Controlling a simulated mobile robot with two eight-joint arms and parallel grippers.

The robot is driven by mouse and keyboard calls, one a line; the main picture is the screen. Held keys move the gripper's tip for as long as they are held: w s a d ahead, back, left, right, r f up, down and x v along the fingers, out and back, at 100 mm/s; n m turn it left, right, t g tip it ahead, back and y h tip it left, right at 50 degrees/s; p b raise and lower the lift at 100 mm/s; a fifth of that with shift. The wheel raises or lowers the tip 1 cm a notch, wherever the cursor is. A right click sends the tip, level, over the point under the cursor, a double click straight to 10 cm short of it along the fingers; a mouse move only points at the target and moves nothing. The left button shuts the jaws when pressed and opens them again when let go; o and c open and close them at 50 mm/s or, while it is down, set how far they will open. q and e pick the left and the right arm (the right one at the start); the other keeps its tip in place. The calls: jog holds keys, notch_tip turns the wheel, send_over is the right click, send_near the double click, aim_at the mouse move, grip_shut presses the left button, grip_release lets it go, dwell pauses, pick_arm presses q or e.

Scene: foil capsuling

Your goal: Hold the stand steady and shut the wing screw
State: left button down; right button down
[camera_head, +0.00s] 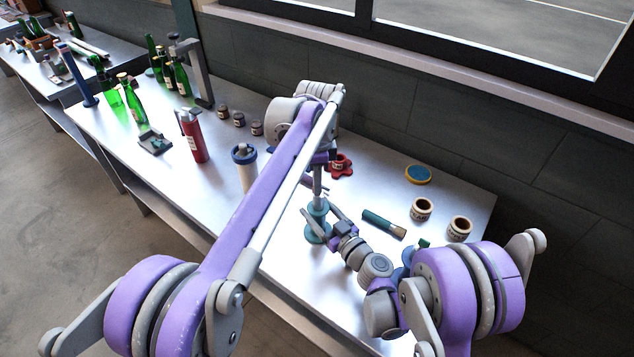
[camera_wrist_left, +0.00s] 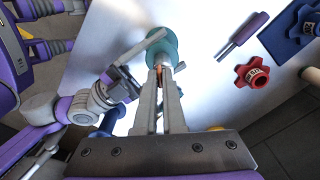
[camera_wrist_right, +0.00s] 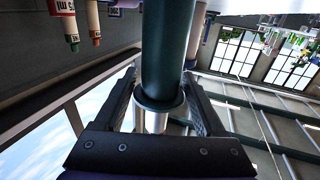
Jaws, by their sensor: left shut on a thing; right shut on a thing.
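The stand (camera_head: 317,234) has a teal round foot and stands on the metal table, largely covered by my grippers in the head view. In the left wrist view its teal disc (camera_wrist_left: 162,42) lies beyond my fingertips. My left gripper (camera_wrist_left: 167,72) points down from above, shut on a small copper-coloured piece that looks like the wing screw (camera_wrist_left: 181,67); its wings are mostly hidden. My right gripper (camera_wrist_right: 165,100) comes from the side and is shut on the stand's teal column (camera_wrist_right: 162,45), a finger on each side. Whether the screw is tight cannot be seen.
A red star-shaped knob (camera_head: 341,165) lies behind the stand. A teal cylinder (camera_head: 383,224), a blue-and-yellow disc (camera_head: 418,174) and two rolls (camera_head: 422,208) lie to the right.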

pick_arm(q)
jog(key=n, duration=0.8)
jog(key=shift+n, duration=0.3)
dwell(0.3)
jog(key=c, duration=1)
grip_release()
notch_tip(320, 180, up, 12)
